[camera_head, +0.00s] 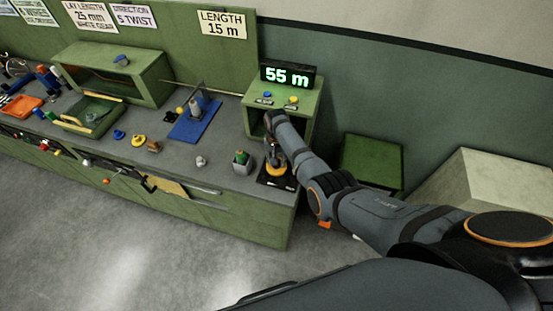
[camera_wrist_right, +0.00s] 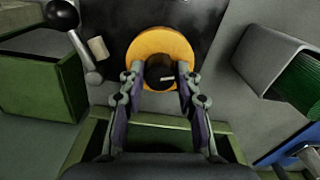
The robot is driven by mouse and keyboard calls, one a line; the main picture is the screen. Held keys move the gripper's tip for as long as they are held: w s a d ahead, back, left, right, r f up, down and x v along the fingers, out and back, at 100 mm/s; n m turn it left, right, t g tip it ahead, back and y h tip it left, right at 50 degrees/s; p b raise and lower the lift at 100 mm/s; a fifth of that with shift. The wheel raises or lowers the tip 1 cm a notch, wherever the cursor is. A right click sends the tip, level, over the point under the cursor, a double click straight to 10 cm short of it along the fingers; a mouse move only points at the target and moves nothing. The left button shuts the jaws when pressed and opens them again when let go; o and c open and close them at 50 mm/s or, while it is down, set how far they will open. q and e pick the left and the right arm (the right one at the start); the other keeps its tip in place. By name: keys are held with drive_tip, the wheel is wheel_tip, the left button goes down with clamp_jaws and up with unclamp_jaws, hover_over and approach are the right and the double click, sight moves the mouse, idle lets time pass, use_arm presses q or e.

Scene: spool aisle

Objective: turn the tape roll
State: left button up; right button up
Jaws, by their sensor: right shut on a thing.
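The tape roll (camera_wrist_right: 161,37) is an orange-yellow ring with a dark centre, on a black plate (camera_wrist_right: 222,20). In the head view the tape roll (camera_head: 276,171) sits at the right end of the bench, below the small green cabinet. My right gripper (camera_wrist_right: 162,80) is shut on the tape roll, with one finger on each side of its near part. In the head view my right gripper (camera_head: 275,157) is small and dark, directly over the roll, and hides part of it. My left gripper is not in view.
A lit display (camera_head: 288,76) reads "55 m" on the green cabinet. A grey holder with a green thing (camera_head: 241,157) stands left of the roll. A ball-topped lever (camera_wrist_right: 75,35) stands close to my fingers. Several small coloured parts lie farther left on the bench.

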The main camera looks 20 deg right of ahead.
drive_tip(key=shift+r+m, duration=0.1)
drive_tip(key=shift+m, duration=1.6)
drive_tip(key=shift+w, duration=0.1)
drive_tip(key=o, duration=1.2)
drive_tip(key=shift+c, duration=0.2)
wheel_tip(320, 180, up, 12)
